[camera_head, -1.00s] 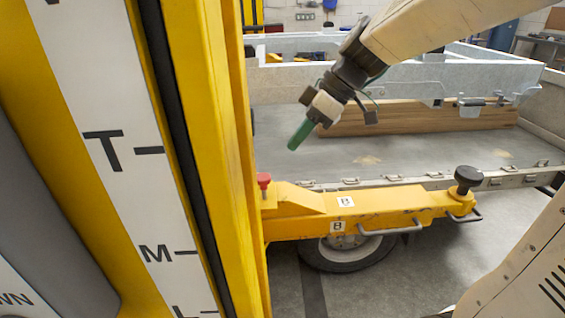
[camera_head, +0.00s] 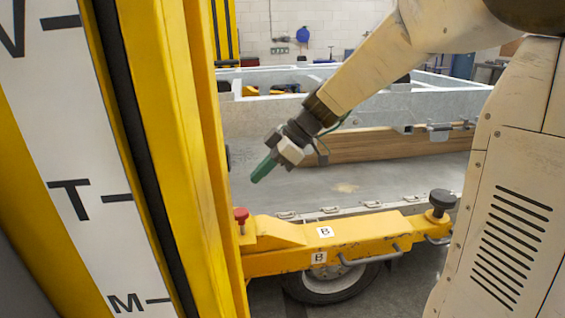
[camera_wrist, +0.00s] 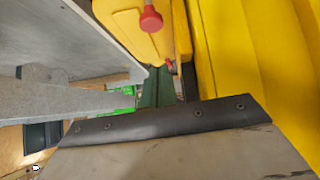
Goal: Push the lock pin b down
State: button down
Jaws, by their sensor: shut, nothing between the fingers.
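A pin with a red knob (camera_head: 241,214) stands upright at the left end of the yellow beam (camera_head: 375,237) marked B, close to the yellow post; it looks like lock pin b. In the wrist view the red knob (camera_wrist: 151,19) shows at the top, beyond the fingers. A smaller red part (camera_wrist: 168,65) lies near the fingertips there. My gripper (camera_head: 256,179) has green fingers, shut and empty, tilted down to the left. It appears above and slightly right of the red knob, apart from it. The green fingers also show in the wrist view (camera_wrist: 158,85).
A tall yellow post (camera_head: 190,150) with a lettered white scale stands close on the left. A black knob (camera_head: 442,200) stands at the beam's right end. Behind is a grey trailer bed (camera_head: 390,178) with a wooden plank (camera_head: 385,146). A wheel (camera_head: 325,285) sits under the beam.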

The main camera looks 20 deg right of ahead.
send_over(248, 215)
notch_tip(248, 215, down, 4)
jog(key=shift+a+f, duration=0.1)
jog(key=shift+d+f, duration=0.2)
jog(key=shift+f, duration=1.65)
jog(key=shift+f, duration=0.15)
jog(key=shift+f, duration=1.7)
jog(key=a+r+v, duration=0.2)
jog(key=v, duration=1.1)
jog(key=shift+w, duration=0.2)
